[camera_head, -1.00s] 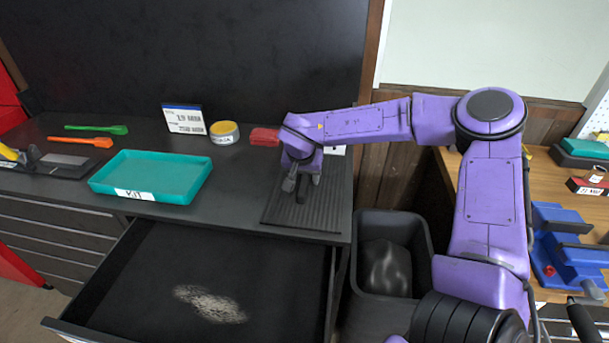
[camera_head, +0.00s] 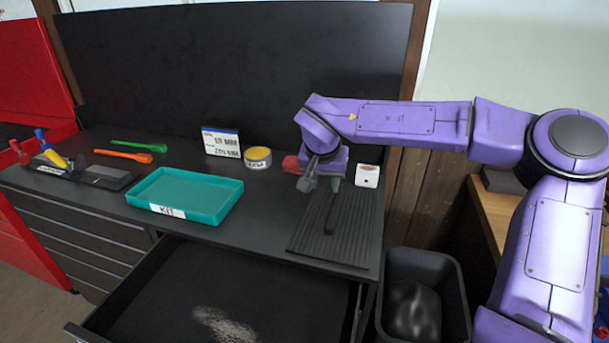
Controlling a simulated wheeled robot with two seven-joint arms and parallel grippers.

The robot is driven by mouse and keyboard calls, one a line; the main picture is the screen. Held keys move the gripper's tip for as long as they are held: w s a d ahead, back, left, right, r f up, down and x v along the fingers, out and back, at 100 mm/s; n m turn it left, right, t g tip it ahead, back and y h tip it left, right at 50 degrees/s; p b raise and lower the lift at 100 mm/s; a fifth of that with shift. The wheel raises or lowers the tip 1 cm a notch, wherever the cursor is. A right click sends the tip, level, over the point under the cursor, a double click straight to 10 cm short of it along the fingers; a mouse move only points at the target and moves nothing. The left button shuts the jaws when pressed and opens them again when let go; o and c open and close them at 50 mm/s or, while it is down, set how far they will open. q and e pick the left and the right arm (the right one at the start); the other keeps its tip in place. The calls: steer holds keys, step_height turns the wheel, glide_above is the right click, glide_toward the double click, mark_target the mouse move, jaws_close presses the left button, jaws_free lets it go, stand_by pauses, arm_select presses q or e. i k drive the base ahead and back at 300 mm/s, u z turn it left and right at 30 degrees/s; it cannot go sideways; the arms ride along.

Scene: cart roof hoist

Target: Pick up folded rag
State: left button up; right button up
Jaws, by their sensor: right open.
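A small red item (camera_head: 291,163), which looks like the folded rag, lies at the back of the dark worktop, right of a yellow-lidded tin. My right gripper partly hides it, so its full shape cannot be told. My right gripper (camera_head: 321,184) points down, open, in front and to the right of the red item, over the back edge of a ribbed black mat. Nothing shows held between its fingers. I cannot tell whether it touches anything. My left gripper is not in view.
A dark slim tool (camera_head: 330,215) lies on the ribbed mat (camera_head: 350,245). The yellow-lidded tin (camera_head: 258,158), a price sign (camera_head: 221,142), a small white box (camera_head: 367,176) and a teal tray (camera_head: 228,205) stand nearby. An open drawer (camera_head: 290,290) and a bin (camera_head: 455,300) are in front.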

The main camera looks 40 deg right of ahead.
mark_target(291, 164)
steer(key=u, duration=2)
steer(key=k, duration=1.1)
steer(key=z, duration=1.3)
steer(key=i, duration=0.5)
steer(key=u, duration=0.05)
